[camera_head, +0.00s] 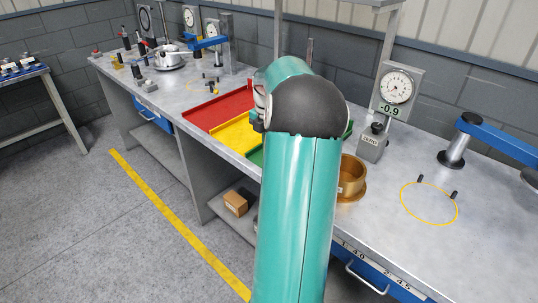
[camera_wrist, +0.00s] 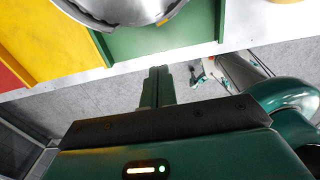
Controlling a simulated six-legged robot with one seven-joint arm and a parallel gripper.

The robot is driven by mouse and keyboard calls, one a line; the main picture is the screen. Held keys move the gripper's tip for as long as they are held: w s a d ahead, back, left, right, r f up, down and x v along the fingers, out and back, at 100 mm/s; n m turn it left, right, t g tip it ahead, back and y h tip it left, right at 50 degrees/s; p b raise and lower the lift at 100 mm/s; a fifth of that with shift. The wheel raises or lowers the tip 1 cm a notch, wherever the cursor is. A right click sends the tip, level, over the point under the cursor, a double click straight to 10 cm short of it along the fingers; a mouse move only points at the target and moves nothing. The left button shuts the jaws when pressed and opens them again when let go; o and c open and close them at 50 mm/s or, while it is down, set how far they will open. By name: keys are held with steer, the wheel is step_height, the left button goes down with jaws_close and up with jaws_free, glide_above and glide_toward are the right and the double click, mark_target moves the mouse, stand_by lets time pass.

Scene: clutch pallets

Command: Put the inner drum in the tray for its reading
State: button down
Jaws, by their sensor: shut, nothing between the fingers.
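Three trays stand side by side on the bench: red (camera_head: 222,108), yellow (camera_head: 234,134) and green (camera_head: 254,157), the green one mostly hidden by my arm. In the wrist view, a round silvery metal part (camera_wrist: 125,10) with a notched edge is cut off at the top, over the yellow (camera_wrist: 42,38) and green (camera_wrist: 195,27) trays. I cannot tell whether it is the inner drum. A brass flanged cylinder (camera_head: 352,178) stands right of my arm. My gripper (camera_wrist: 158,75) is shut and empty, near the bench's front edge in the wrist view; my arm hides it in the head view.
A dial gauge stand (camera_head: 396,88) reading -0.9 stands behind the brass cylinder. A blue-armed fixture (camera_head: 495,135) and a yellow circle (camera_head: 429,203) with two pegs are at right. A cardboard box (camera_head: 236,203) sits on the lower shelf.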

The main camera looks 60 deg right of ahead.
step_height(320, 180, up, 3)
steer(key=shift+w, duration=0.15)
stand_by(0.5)
steer(key=w+a+r+m+t+h, duration=0.1)
steer(key=w+a+r+m, duration=0.15)
steer(key=a, duration=0.65)
steer(key=w+a+r+m, duration=0.2)
steer(key=a+r, duration=0.1)
steer(key=a, duration=0.6)
steer(key=w+a+r+m+t+h, duration=0.1)
steer(key=w+a+r+m, duration=0.15)
steer(key=a, duration=0.65)
steer(key=s+a+m+t+y, duration=0.1)
steer(key=s+a+m, duration=0.3)
steer(key=a, duration=0.7)
steer(key=s+a+f+m+t, duration=0.1)
steer(key=s+a+m, duration=0.3)
steer(key=a, duration=0.7)
steer(key=s+t, duration=0.1)
steer(key=s, duration=0.1)
steer(key=shift+s+f+t+y, duration=0.25)
steer(key=shift+s+t+y, duration=0.05)
steer(key=shift+s+y, duration=0.1)
